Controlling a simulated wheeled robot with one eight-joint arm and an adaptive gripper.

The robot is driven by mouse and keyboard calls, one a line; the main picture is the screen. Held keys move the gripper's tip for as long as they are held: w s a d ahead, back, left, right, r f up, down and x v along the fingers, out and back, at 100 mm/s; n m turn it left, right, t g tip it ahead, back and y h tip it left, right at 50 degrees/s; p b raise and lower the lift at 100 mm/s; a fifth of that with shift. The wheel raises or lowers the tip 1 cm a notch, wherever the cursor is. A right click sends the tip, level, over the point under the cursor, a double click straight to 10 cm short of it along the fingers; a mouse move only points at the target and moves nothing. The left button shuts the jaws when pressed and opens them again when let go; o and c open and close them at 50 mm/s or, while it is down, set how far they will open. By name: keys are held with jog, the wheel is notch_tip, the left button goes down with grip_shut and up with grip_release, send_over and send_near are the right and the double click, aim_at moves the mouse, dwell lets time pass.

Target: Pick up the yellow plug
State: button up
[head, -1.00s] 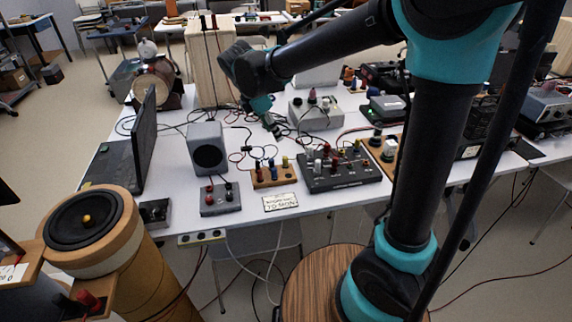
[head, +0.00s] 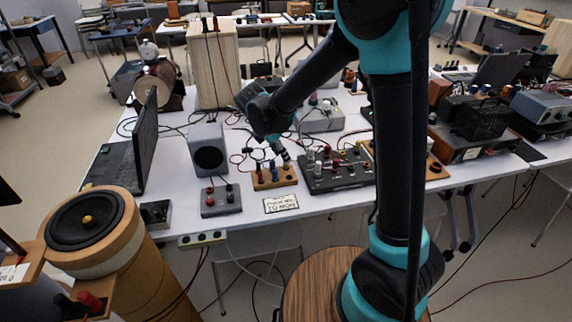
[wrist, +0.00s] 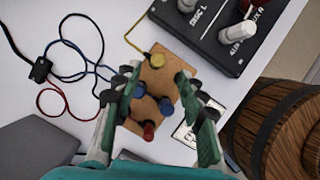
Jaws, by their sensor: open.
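The yellow plug (wrist: 157,60) stands at one end of a small wooden block (wrist: 177,52), with a yellow wire running from it. Blue plugs (wrist: 166,106) and a red plug (wrist: 149,131) stand on the same block. My gripper (wrist: 156,78) is open over the block, one finger on each side of it. The yellow plug lies just beyond the fingertips in the wrist view, with nothing held. In the head view my gripper (head: 284,157) is at the right end of the wooden block (head: 273,179) and hides the yellow plug there.
A black mixer panel (head: 338,171) with several knobs is right beside the block. A grey speaker (head: 207,149) and a small grey box (head: 221,201) stand to its left. A labelled card (head: 281,203) lies in front. Loose cables (wrist: 68,60) lie nearby.

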jog(key=x, duration=0.5)
jog(key=shift+w+d+r, duration=0.1)
jog(key=shift+w+d, duration=0.1)
jog(key=shift+w, duration=0.2)
grip_shut()
